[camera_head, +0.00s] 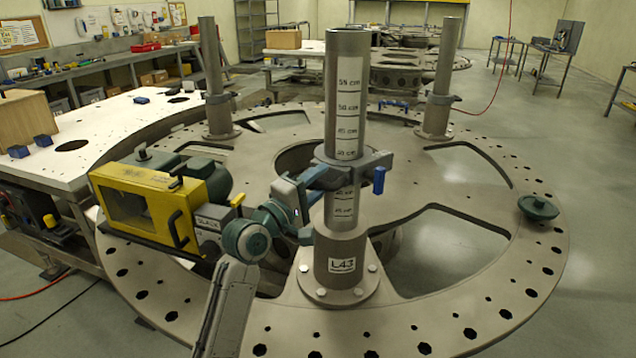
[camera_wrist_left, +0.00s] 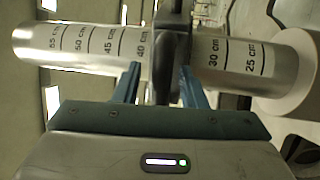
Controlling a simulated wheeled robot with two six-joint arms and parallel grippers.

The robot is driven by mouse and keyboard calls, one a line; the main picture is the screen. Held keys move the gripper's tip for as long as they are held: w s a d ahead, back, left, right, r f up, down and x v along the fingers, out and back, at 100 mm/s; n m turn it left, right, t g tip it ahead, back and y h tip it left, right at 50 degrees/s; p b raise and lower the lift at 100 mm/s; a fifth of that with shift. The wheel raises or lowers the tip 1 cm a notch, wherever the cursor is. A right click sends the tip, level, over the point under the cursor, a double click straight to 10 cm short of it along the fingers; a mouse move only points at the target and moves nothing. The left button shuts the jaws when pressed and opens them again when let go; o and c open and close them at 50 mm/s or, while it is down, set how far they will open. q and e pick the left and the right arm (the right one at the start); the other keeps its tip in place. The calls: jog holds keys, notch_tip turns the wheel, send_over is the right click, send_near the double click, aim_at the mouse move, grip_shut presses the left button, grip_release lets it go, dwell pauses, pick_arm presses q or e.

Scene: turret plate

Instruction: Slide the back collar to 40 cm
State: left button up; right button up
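A grey collar (camera_head: 362,163) sits around the front post (camera_head: 348,100), labelled L43, with a blue lever (camera_head: 379,180) on its right. In the left wrist view the dark collar (camera_wrist_left: 170,35) covers the scale between the 40 cm and 30 cm marks. My left gripper (camera_head: 318,182) is at the collar's left side. In the wrist view its blue fingers (camera_wrist_left: 160,88) stand on both sides of the collar's dark tab, with a gap on the left one. My right gripper is not in view.
The posts stand on a large round turret plate (camera_head: 450,300) with cut-outs and rim holes. A yellow machine (camera_head: 150,203) lies on its left, close to my left arm. A green round knob (camera_head: 538,206) is at the right rim. A white table (camera_head: 110,125) adjoins the plate.

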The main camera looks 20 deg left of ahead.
pick_arm(q)
jog(key=shift+s+a+f, duration=0.2)
jog(key=shift+s+f, duration=0.05)
jog(key=shift+s, duration=0.15)
jog(key=b+v, duration=0.3)
jog(key=v, duration=0.7)
jog(key=shift+r, duration=0.1)
jog(key=shift+w, duration=0.1)
